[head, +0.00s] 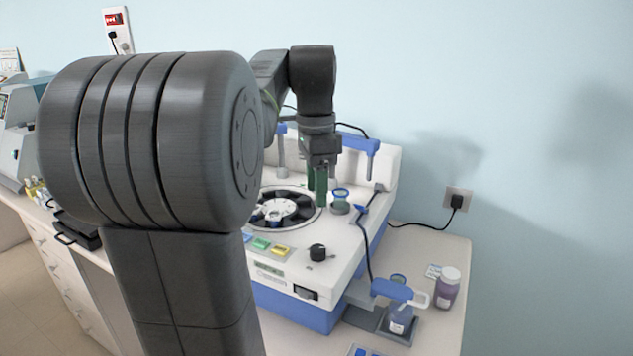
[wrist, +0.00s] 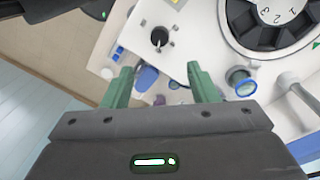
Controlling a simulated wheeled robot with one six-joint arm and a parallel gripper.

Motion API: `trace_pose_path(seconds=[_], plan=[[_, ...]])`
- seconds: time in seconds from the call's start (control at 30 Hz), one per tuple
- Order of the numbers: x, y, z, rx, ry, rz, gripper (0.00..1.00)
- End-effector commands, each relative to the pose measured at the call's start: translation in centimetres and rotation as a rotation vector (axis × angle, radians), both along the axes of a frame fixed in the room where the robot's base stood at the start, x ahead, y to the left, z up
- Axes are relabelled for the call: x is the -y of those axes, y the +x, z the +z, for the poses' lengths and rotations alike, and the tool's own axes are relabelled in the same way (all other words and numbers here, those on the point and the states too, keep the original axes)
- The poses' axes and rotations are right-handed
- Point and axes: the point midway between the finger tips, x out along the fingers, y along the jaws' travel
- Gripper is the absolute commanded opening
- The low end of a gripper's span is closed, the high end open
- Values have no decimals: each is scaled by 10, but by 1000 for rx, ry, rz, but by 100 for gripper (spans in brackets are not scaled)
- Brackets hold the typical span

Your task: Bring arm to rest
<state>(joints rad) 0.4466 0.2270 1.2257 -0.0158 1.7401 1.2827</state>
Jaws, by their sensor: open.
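My gripper (head: 317,186) hangs from my dark arm over the right part of the white and blue staining machine (head: 330,257). Its green fingers point down in the head view. In the wrist view my gripper (wrist: 162,88) shows two green fingers spread apart with nothing between them. A round dark carousel (head: 284,208) sits in the machine's top, left of my gripper. It also shows at the upper right of the wrist view (wrist: 240,24). A blue-rimmed round vessel (head: 340,200) stands just right of my fingers. My large arm link hides the machine's left part.
A bottle with purple contents (head: 446,290) and a blue-topped dispenser (head: 398,312) stand right of the machine. A black knob (head: 318,252) is on its front. A wall socket (head: 457,200) with a plugged cable is at the right. The counter's back right is clear.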

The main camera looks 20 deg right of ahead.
Motion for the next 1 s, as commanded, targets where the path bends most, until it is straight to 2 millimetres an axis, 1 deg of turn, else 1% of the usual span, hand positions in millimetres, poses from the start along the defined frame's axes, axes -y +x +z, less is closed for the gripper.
trace_pose_path(seconds=[0.17, 0.53, 0.63, 0.77, 0.87, 1.0], plan=[[0, 0, 5, 0, 0, 0, 53], [0, 0, 4, 0, 0, 0, 53], [0, 0, 1, -1, 0, 0, 53], [0, -1, -12, -3, 1, 0, 53], [-1, -2, -29, -4, 2, 0, 53], [-1, -3, -57, -4, 2, 0, 53]])
